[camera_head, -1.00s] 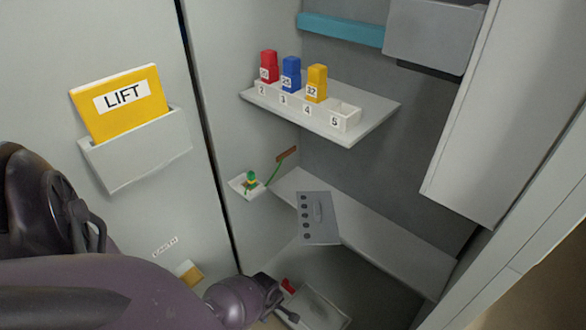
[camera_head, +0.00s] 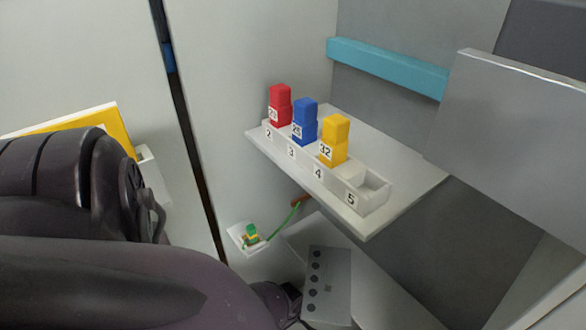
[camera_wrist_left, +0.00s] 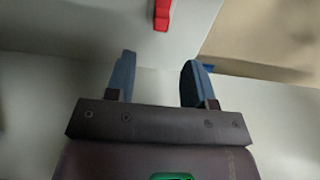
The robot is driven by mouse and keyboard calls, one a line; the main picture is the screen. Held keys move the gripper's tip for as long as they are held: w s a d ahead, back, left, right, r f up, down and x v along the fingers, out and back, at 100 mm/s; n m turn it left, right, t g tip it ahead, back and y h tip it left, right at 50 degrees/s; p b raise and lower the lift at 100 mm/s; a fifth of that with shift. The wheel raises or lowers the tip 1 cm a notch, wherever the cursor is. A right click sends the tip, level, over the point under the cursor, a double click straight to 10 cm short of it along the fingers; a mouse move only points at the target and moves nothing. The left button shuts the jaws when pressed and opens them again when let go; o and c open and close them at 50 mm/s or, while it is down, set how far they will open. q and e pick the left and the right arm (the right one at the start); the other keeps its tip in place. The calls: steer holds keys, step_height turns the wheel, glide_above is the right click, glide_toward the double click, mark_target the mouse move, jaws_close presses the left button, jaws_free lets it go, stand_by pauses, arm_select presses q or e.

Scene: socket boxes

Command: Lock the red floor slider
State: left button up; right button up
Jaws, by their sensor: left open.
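A red piece (camera_wrist_left: 162,14), apparently the floor slider, shows at the top edge of the left wrist view against a pale surface. Only part of it is in the picture. My left gripper (camera_wrist_left: 160,64) is open with nothing between its two blue-grey fingers, and the red piece lies beyond the fingertips, apart from them. In the head view the floor slider is not visible. There my left arm covers the lower left, and its fingers cannot be seen. My right gripper is in neither view.
A white shelf (camera_head: 415,165) holds numbered slots with red (camera_head: 280,106), blue (camera_head: 304,122) and yellow (camera_head: 335,140) blocks. Below it are a small tray (camera_head: 236,236) with a green item and a grey panel (camera_head: 329,284). A grey box (camera_head: 515,125) juts out at right.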

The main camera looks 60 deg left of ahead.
arm_select(q)
steer(key=f+b, duration=0.2)
steer(key=f, duration=0.1)
steer(key=f+b, duration=0.1)
steer(key=f, duration=0.2)
steer(key=f+b, duration=0.2)
steer(key=f, duration=0.1)
steer(key=shift+s+b, duration=0.3)
steer(key=shift+s, duration=0.1)
steer(key=shift+w+f+b, duration=0.15)
steer(key=shift+f+b, duration=0.4)
steer(key=shift+f, duration=0.2)
steer(key=shift+w, duration=0.15)
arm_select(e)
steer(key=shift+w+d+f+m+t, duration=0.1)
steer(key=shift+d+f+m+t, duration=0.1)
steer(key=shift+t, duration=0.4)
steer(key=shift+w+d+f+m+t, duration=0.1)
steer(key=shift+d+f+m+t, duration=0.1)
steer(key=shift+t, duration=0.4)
arm_select(q)
steer(key=shift+c, duration=0.3)
steer(key=shift+d, duration=0.1)
jaws_close()
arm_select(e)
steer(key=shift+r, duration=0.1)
